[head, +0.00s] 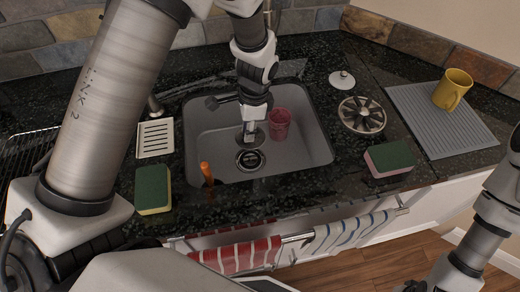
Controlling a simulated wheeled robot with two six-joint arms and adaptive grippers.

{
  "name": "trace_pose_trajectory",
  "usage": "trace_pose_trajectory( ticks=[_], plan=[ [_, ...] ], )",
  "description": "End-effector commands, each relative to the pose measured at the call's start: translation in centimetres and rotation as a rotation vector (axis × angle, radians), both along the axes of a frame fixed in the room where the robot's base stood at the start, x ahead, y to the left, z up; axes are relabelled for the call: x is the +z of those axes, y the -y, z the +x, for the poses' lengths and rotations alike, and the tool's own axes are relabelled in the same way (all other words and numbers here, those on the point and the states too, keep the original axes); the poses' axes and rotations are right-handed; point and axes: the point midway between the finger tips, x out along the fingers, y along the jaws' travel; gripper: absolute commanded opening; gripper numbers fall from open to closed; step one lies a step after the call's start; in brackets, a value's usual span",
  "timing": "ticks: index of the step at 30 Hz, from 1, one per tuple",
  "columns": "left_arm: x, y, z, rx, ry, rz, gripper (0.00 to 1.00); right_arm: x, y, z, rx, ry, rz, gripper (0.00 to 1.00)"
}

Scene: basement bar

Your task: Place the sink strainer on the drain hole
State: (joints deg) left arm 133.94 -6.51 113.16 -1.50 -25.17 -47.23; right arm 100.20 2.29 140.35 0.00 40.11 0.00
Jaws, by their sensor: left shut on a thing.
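My left gripper (249,134) hangs down into the grey sink (212,155), shut on a small grey round piece (261,137), which I take to be the sink strainer. The fingers hide much of it. It appears just above and behind the drain hole (250,160), a dark round opening with a pale metal ring in the sink floor. The drain ring looks uncovered from this side. My right arm (487,222) is low at the right edge; its gripper is not in view.
A red cup (279,124) stands in the sink, close right of my left gripper. An orange-handled tool (206,173) leans at the sink's front left. Sponges (153,188) (390,158), a white lid (342,80), a round metal piece (362,115) and a yellow mug (452,89) surround the sink.

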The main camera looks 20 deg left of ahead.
Motion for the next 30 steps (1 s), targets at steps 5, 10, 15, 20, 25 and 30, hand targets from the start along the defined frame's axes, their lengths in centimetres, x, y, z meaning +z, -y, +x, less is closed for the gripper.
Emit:
trace_pose_trajectory(
  ticks=[5, 10, 15, 20, 25, 30],
  plan=[
    [-3.4, 0.0, -0.1, 0.001, -0.004, -0.002, 0.0, 0.0, 0.0, 0.0, 0.0, 0.0, 0.0, 0.4],
    [-6.5, 0.0, -0.1, 0.0, -0.001, -0.001, 0.0, 0.0, 0.0, 0.0, 0.0, 0.0, 0.0, 0.4],
    [-9.2, 0.0, -0.2, 0.0, -0.003, -0.001, 0.0, -0.1, 0.0, 0.0, 0.0, 0.0, 0.0, 0.4],
    [-10.3, 0.0, 0.0, 0.001, 0.002, -0.001, 0.0, -0.1, 0.0, 0.0, 0.0, 0.0, 0.0, 0.4],
    [-10.4, 0.0, 0.0, 0.001, 0.002, -0.001, 0.0, -0.1, 0.0, 0.0, 0.0, 0.0, 0.0, 0.4],
    [-10.6, 0.0, -0.1, 0.001, 0.001, -0.001, 0.45, -0.2, 0.0, 0.0, 0.0, 0.0, 0.0, 0.4]
  ],
)
